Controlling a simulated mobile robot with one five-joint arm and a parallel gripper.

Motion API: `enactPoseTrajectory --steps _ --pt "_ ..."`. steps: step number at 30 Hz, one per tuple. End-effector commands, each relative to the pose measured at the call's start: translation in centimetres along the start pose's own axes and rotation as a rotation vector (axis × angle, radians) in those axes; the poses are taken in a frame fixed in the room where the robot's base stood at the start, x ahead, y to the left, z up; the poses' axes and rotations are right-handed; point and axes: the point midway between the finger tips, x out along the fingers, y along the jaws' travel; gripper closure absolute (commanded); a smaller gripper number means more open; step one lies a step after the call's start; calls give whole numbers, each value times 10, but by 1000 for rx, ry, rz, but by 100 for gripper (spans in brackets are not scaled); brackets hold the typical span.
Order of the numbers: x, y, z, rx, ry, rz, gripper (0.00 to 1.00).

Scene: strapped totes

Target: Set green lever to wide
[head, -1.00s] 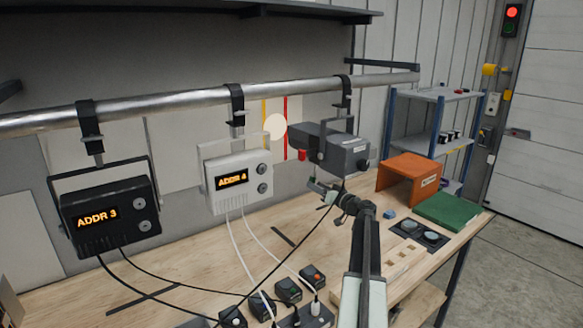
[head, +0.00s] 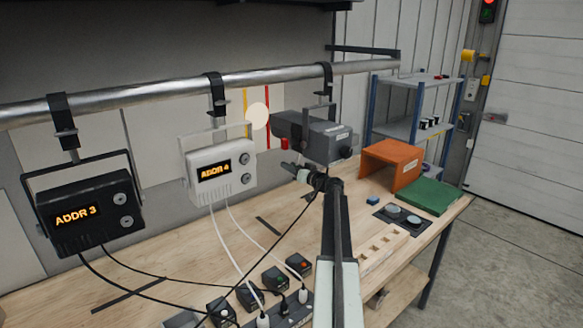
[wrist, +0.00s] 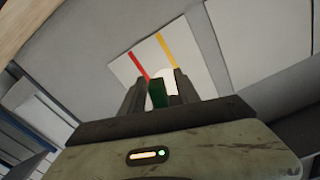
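A dark grey lamp (head: 314,138) hangs from the pipe in the head view. A red lever (head: 284,143) shows at its left end. My gripper (head: 296,171) is just below and left of the lamp's body. In the wrist view, a dark green lever (wrist: 157,95) stands between the two fingers of my gripper (wrist: 159,82). It is close to the left finger. A narrow light gap shows between it and the right finger, so the fingers look open around it. The green lever is not visible in the head view, and its setting cannot be read.
A white panel (head: 276,104) with yellow and red lines carries a pale light spot (head: 257,116). Two more lamps, white (head: 218,166) and black (head: 82,213), hang at left. An orange box (head: 391,164) and green board (head: 430,196) are on the bench. Cables cross the bench at left.

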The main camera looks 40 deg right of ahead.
Motion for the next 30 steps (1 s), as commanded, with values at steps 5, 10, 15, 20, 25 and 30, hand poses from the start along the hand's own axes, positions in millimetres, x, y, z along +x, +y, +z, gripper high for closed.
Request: enactPoseTrajectory --steps 5,10,15,20,25,30 --pt "0 0 0 0 0 -1 95" --pt "0 -1 0 0 0 -1 100" --pt "0 -1 0 0 0 -1 100" --pt "0 -1 0 0 -1 -1 100" --pt "0 -1 1 0 -1 -2 100" --pt "1 -2 1 0 -1 -2 100"
